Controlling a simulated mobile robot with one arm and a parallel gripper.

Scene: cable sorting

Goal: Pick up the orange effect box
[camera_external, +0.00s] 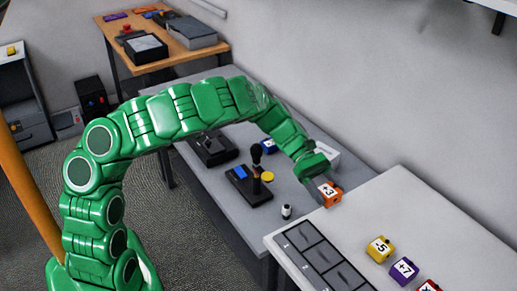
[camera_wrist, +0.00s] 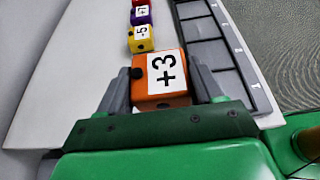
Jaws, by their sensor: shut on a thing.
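The orange effect box (camera_external: 331,199) has a white label reading "+3". In the external view it is at the end of my green arm, by the left edge of the light grey table. My gripper (camera_external: 321,187) is shut on it. In the wrist view the orange box (camera_wrist: 172,95) sits between the two grey fingers of my gripper (camera_wrist: 165,88), label facing the camera. The box's lower part is hidden by the gripper body in the wrist view. I cannot tell whether it touches the table.
A yellow box (camera_external: 380,248), a purple box (camera_external: 404,268) and a red box (camera_external: 429,286) stand in a row on the light table. A dark slotted tray (camera_external: 322,257) lies at its left edge. A lower grey table holds a joystick device (camera_external: 250,184) and a small white-and-black item (camera_external: 286,211).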

